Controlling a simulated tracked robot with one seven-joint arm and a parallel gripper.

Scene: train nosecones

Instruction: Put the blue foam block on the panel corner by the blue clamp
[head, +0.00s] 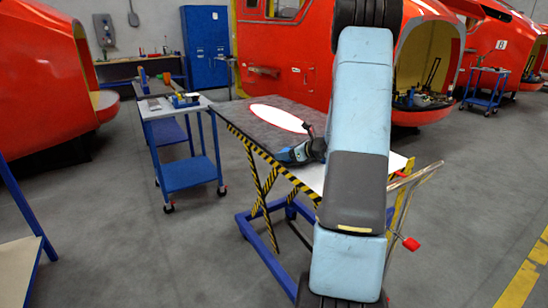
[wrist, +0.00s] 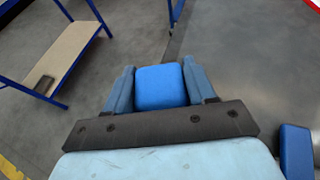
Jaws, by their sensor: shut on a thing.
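The blue foam block (wrist: 161,87) is between the two fingers of my gripper (wrist: 161,86) in the wrist view. My gripper is shut on it, with grey floor beyond it. In the head view a dark panel (head: 262,116) with a white, red-rimmed oval lies on a table with yellow-and-black striped edges. A blue clamp-like thing with a black handle (head: 297,153) sits near the panel's front edge, partly hidden by my arm. My arm also hides part of the table's right side. My gripper and the block do not show in the head view.
A small blue trolley (head: 186,178) stands left of the table. Red nosecones (head: 55,95) stand around. In the wrist view a blue-framed bench with a tan shelf (wrist: 52,55) is at upper left, and a blue thing (wrist: 297,152) at lower right. Open floor lies between.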

